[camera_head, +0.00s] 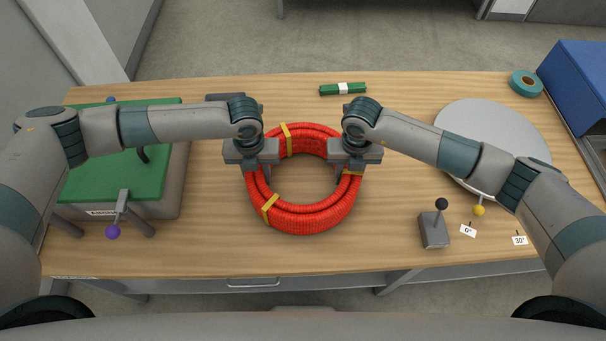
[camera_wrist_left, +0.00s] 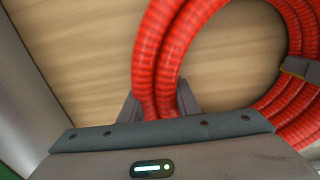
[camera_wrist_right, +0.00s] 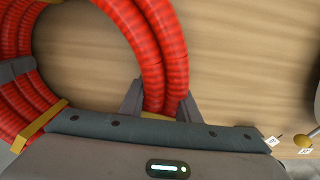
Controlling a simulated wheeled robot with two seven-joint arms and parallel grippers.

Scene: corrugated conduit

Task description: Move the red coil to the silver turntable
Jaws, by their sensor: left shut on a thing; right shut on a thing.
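The red coil (camera_head: 310,218), a ring of corrugated conduit with yellow bands, is at the middle of the wooden table. My left gripper (camera_head: 252,165) is shut on the coil's left side; the left wrist view shows the red conduit (camera_wrist_left: 160,60) between its fingers. My right gripper (camera_head: 352,165) is shut on the coil's right side; the right wrist view shows the conduit (camera_wrist_right: 160,60) between its fingers. I cannot tell whether the coil touches the table. The silver turntable (camera_head: 480,125) is a round disc at the right, partly hidden behind my right arm.
A green-topped fixture (camera_head: 120,180) with a purple-knobbed lever stands at the left. A grey lever box (camera_head: 434,230) and angle labels (camera_head: 468,230) are near the front right. A blue box (camera_head: 585,80), a teal tape roll (camera_head: 526,83) and a green bundle (camera_head: 342,89) are at the back.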

